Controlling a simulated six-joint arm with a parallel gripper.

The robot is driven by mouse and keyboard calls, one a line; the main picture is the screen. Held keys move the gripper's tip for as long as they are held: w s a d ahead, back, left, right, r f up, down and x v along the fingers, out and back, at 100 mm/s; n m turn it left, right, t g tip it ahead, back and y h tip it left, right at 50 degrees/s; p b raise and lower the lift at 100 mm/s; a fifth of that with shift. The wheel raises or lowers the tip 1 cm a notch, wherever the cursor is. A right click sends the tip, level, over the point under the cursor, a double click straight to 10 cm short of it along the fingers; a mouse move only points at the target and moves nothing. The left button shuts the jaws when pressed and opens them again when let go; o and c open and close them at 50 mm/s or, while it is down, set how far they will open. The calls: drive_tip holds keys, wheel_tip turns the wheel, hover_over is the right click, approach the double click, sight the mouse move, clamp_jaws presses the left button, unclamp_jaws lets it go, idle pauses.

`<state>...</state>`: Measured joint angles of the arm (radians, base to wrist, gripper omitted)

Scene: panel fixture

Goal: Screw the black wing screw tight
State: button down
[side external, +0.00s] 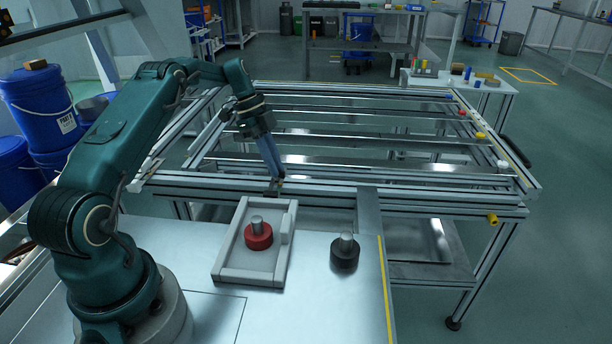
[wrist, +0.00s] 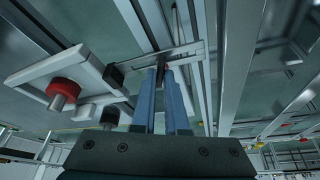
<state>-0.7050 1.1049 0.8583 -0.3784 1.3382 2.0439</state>
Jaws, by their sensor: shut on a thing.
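My gripper (side external: 277,181) points down at the front rail of the aluminium frame. Its two blue fingers also show in the wrist view (wrist: 165,82), with their tips at a rail joint. The black wing screw (wrist: 161,64) appears as a small dark piece between the fingertips, and the gripper is shut on it. The fingers hide most of the screw, so I cannot tell its wing angle or how deep it sits. In the side view the screw is too small to make out clearly.
A grey tray (side external: 222,268) holding a red knob with a metal post (side external: 258,238) lies on the bench in front of the frame. A black knob with a metal post (side external: 345,255) stands right of the tray. Long rails (side external: 350,163) cross the frame behind my gripper.

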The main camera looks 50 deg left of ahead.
drive_tip(key=shift+m+g, duration=0.4)
drive_tip(key=shift+m, duration=0.5)
drive_tip(key=c, duration=0.9)
unclamp_jaws()
drive_tip(key=shift+c, duration=0.2)
drive_tip(key=shift+n, duration=0.4)
